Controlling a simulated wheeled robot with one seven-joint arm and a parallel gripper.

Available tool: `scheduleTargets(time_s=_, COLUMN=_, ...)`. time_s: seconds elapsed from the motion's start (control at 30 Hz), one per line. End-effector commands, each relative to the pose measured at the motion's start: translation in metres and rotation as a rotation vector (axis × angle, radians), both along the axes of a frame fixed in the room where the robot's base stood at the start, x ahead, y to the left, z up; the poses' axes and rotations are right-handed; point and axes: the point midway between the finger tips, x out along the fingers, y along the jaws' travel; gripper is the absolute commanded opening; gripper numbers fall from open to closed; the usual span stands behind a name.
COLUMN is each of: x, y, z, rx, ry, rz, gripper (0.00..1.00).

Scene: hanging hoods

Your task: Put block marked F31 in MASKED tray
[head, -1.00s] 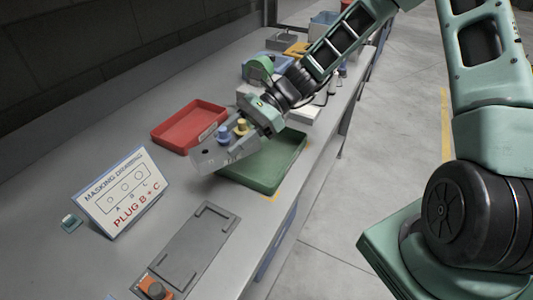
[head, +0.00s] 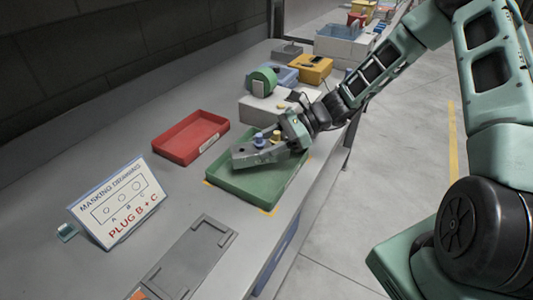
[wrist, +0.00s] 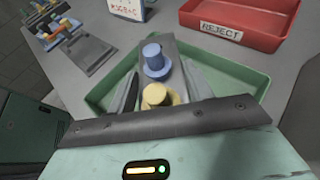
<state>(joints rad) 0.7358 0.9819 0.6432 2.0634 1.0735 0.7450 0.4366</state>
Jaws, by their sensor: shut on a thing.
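A grey block (head: 249,158) carries a blue plug (head: 259,140) and a yellow plug (head: 276,134). It also shows in the wrist view (wrist: 170,44), pointing away from my gripper. The mark F31 is not readable. My gripper (wrist: 162,86) is shut on the block, its fingers on both sides near the yellow plug. The block is over the green tray (head: 222,190), roughly level and inside the tray's outline; I cannot tell whether it touches the floor. The green tray also shows in the wrist view (wrist: 98,99). No MASKED label is visible on it.
A red tray (head: 190,137) marked REJECT stands beside the green tray. A sign (head: 117,203) reads "PLUG B + C". A grey fixture (head: 190,258) lies in front. A green tape roll (head: 263,81) and a yellow bin (head: 314,70) stand behind.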

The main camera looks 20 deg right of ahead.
Motion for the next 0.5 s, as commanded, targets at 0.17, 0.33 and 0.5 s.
scheduleTargets(time_s=0.17, x=0.000, y=0.001, z=-0.024, rx=0.004, ry=0.001, rz=0.001, gripper=0.07)
scheduleTargets(time_s=0.33, x=0.000, y=0.001, z=-0.034, rx=0.002, ry=-0.001, rz=0.001, gripper=0.07)
scheduleTargets(time_s=0.5, x=0.000, y=0.001, z=-0.034, rx=0.002, ry=-0.001, rz=0.001, gripper=0.07)
